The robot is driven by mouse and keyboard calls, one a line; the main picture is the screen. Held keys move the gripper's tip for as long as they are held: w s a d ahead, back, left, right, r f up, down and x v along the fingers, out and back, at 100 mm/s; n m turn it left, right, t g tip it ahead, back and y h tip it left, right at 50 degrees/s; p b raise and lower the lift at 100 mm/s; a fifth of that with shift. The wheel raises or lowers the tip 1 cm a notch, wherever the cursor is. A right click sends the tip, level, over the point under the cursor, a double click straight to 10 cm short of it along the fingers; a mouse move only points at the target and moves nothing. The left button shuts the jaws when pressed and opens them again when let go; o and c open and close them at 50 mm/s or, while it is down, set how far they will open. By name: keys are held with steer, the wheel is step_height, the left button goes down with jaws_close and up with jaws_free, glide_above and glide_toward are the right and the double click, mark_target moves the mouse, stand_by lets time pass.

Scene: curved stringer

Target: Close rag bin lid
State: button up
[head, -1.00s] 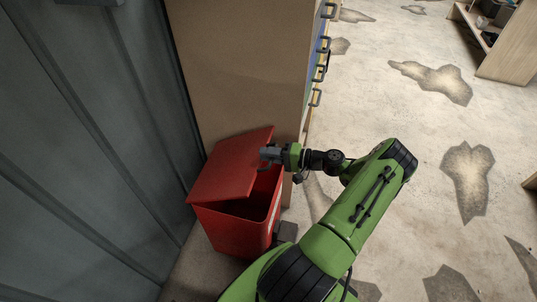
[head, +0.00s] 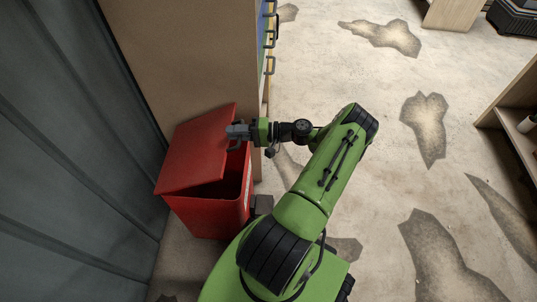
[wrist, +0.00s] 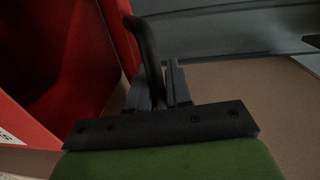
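The rag bin (head: 215,213) is a red box standing on the floor against the grey metal wall. Its red lid (head: 195,152) is partly raised and tilted, leaving a dark gap at the front and right side. My gripper (head: 236,133) is at the lid's right edge. In the wrist view, a dark curved handle (wrist: 147,45) lies between the fingers of my gripper (wrist: 160,88), which look closed around it. The red lid edge (wrist: 115,35) and the bin's interior show to the left there. The fingertips themselves are partly hidden.
A tall brown cabinet (head: 190,60) with handled drawers stands right behind the bin. The grey wall (head: 70,150) is close on the left. Stained concrete floor (head: 385,190) is open to the right, with wooden shelving (head: 510,105) at the far right.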

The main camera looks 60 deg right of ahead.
steer(key=s+d+f, duration=0.5)
steer(key=s+f, duration=0.5)
steer(key=f, duration=0.1)
steer(key=shift+d+g, duration=0.15)
steer(key=shift+g, duration=0.15)
stand_by(0.5)
steer(key=shift+f, duration=0.1)
stand_by(0.3)
